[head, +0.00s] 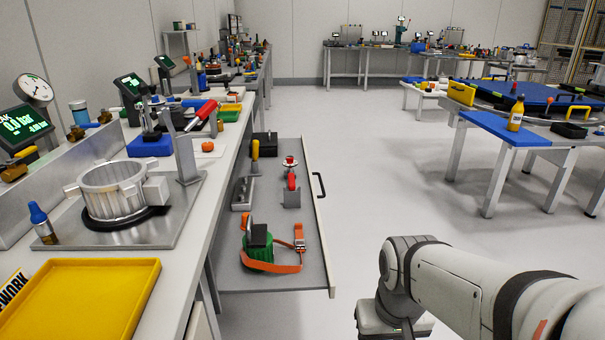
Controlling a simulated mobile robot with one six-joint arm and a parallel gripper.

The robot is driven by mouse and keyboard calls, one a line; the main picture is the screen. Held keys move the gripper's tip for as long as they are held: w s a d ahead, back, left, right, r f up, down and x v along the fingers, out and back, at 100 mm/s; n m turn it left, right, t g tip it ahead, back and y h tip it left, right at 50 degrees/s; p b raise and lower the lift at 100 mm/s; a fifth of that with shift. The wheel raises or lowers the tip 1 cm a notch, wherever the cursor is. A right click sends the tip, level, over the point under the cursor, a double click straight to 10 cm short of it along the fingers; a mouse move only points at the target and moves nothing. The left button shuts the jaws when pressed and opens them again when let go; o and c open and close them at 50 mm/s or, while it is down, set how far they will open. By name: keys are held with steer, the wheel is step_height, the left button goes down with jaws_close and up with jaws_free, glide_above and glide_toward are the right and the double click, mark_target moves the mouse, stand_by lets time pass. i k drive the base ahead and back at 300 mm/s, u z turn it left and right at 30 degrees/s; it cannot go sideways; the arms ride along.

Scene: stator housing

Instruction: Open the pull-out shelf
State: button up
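The pull-out shelf (285,233) is a grey board with a pale front edge. It extends out to the right from under the left workbench, over the floor, and stands open. Its black bar handle (320,185) is on the front edge, facing right. Tools and parts lie on the shelf. My arm shows at the lower right, apart from the shelf and its handle, with a wrist part bending down at the bottom edge. My gripper itself is not visible in this view.
The workbench (196,216) on the left carries a metal stator housing (112,193) and a yellow tray (82,300). On the shelf are a green object (259,252), an orange strap (300,240) and a black box (264,143). A blue-topped table (505,128) stands right; the floor between is clear.

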mark_target(232, 276)
steer(key=i, duration=1)
steer(key=u, duration=0.05)
